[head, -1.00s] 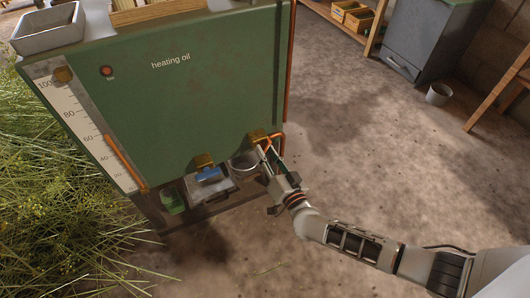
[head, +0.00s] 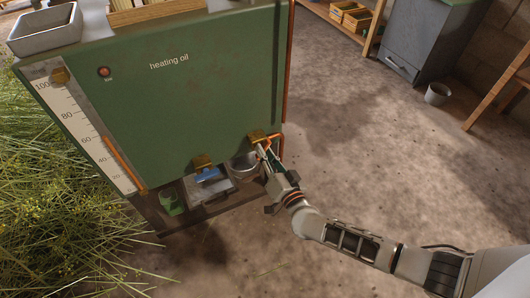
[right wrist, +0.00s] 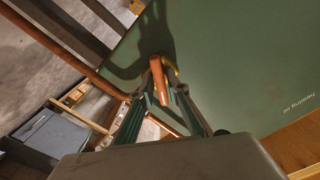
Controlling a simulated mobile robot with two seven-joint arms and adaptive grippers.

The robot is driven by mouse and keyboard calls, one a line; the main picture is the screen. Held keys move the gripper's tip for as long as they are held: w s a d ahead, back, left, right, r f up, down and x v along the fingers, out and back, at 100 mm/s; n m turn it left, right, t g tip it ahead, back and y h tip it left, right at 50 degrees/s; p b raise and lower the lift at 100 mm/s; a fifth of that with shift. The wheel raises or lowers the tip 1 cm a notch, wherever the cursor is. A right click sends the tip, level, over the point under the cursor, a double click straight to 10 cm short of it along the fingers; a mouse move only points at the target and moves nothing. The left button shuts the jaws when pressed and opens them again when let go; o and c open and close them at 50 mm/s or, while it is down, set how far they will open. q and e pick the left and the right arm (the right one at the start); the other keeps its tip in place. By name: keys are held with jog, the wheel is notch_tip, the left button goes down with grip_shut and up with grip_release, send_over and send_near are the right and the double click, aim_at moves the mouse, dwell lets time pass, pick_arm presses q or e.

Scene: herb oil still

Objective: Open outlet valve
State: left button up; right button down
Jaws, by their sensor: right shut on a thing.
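The green panel (head: 190,80) marked "heating oil" has two brass fittings low on its face. The right one (head: 257,136) has an orange handle beside it, near the panel's lower right corner. The left one (head: 203,160) carries a blue handle (head: 207,174). My right gripper (head: 268,156) is at the right fitting, shut on the orange handle. In the right wrist view the handle (right wrist: 157,76) stands up between the fingers, close to the panel. The fingers partly hide the fitting. My left gripper is not in view.
A metal cup (head: 243,165), a grey tray (head: 211,190) and a green container (head: 171,203) stand below the fittings. A copper pipe (head: 288,60) runs down the panel's right edge. Cut herbs (head: 60,200) lie at the left. The floor at the right is largely clear.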

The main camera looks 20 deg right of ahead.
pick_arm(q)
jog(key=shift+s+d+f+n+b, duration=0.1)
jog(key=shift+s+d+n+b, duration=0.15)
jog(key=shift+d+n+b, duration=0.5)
pick_arm(e)
jog(key=m, duration=1.1)
jog(key=shift+f, duration=0.1)
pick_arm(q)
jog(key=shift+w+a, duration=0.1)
pick_arm(e)
jog(key=shift+m, duration=0.4)
jog(key=c, duration=2.1)
grip_release()
jog(key=shift+c, duration=0.2)
jog(key=shift+s, duration=0.1)
